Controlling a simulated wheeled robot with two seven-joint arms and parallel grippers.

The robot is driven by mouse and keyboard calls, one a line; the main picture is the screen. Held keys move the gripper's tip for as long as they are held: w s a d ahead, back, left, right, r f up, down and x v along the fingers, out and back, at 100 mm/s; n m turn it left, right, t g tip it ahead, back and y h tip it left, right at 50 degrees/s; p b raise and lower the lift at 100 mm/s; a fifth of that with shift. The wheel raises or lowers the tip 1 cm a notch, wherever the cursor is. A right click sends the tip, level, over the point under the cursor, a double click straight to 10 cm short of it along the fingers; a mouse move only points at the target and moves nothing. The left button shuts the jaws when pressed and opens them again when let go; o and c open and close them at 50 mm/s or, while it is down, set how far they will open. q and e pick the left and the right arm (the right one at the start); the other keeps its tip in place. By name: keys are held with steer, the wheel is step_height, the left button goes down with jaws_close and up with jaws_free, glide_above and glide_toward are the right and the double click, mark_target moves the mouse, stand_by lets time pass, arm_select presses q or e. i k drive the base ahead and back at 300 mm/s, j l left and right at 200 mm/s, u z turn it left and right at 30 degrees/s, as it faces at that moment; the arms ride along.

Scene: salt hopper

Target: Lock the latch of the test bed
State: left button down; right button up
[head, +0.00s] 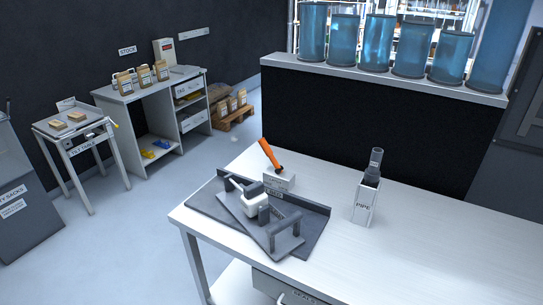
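On the near table lies a dark grey fixture plate (213,205) with low raised edges, which looks like the test bed. A grey slab rests on it, with a white-and-grey block (257,203) and a grey U-shaped handle (287,237) at its near right end. A light rod (234,184) points up and left from the block. An orange lever (266,153) with a dark foot stands tilted at the far edge, behind a small label plate (279,181) too small to read. I cannot tell which part is the latch or its state. Neither gripper is in view.
A holder marked PIPE (366,202) stands upright on the table (440,240), right of the fixture, with a dark pipe in it. The table's right side is clear. Behind are blue cylinders (378,42) on a ledge, and a shelf unit (155,100) with sacks.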

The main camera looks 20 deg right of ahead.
mark_target(264, 145)
steer(key=i+j+z, duration=0.15)
steer(key=j+z, duration=0.25)
steer(key=i+j+z, duration=0.15)
steer(key=j+z, duration=0.6)
steer(key=j, duration=0.15)
